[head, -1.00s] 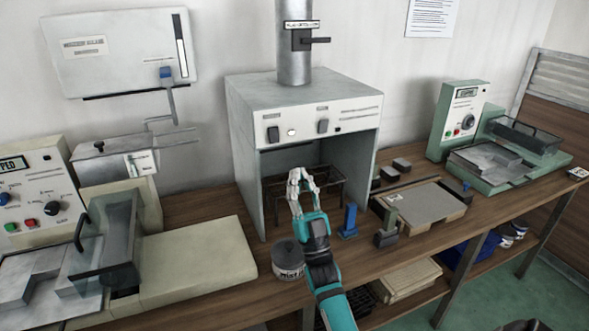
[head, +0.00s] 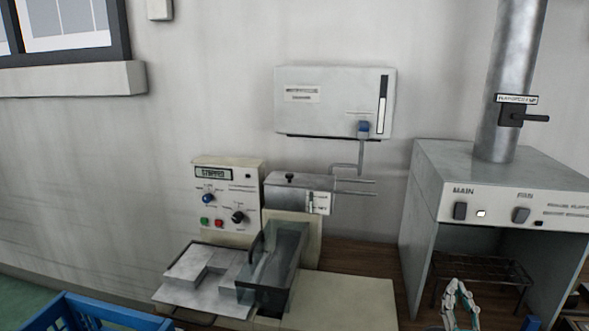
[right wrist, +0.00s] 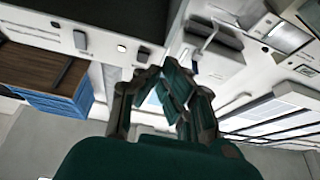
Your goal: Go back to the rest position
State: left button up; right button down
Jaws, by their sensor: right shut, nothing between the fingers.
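My right gripper (head: 456,286) shows at the bottom right of the head view, in front of the grey fume hood's opening. Its fingers are together and nothing is between them. In the right wrist view the fingers (right wrist: 166,72) rise from the teal gripper body, with no object held. My left gripper is in neither view.
The grey hood (head: 455,160) with a metal pipe stands at the right, a wire rack (head: 480,268) inside it. A machine with a control panel (head: 228,178) stands centre. A blue crate (head: 90,312) is at bottom left. A white box (head: 335,100) hangs on the wall.

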jog(key=s+a+f+n+g+y, duration=0.1)
jog(key=s+a+f+g+y, duration=0.1)
jog(key=s+a+f+g, duration=0.45)
jog(key=s+a+f+n+g+y, duration=0.1)
jog(key=s+f+g, duration=0.25)
jog(key=f, duration=0.55)
jog(key=s+a+f+n+g+y, duration=0.1)
jog(key=s+a+f+g, duration=0.15)
jog(key=s, duration=0.35)
jog(key=s+a+f+g, duration=0.2)
jog(key=s+f+g, duration=0.15)
jog(key=s, duration=0.35)
jog(key=s+a+f+n+g+y, duration=0.1)
jog(key=s+a+f+g, duration=0.15)
jog(key=s, duration=0.35)
notch_tip(320, 180, down, 22)
jog(key=g, duration=0.2)
jog(key=s+d+f, duration=0.2)
jog(key=s+f, duration=0.7)
jog(key=s+d+f+g, duration=0.1)
jog(key=s+f, duration=0.8)
jog(key=shift+d+f+h, duration=0.3)
jog(key=shift+d+f, duration=0.05)
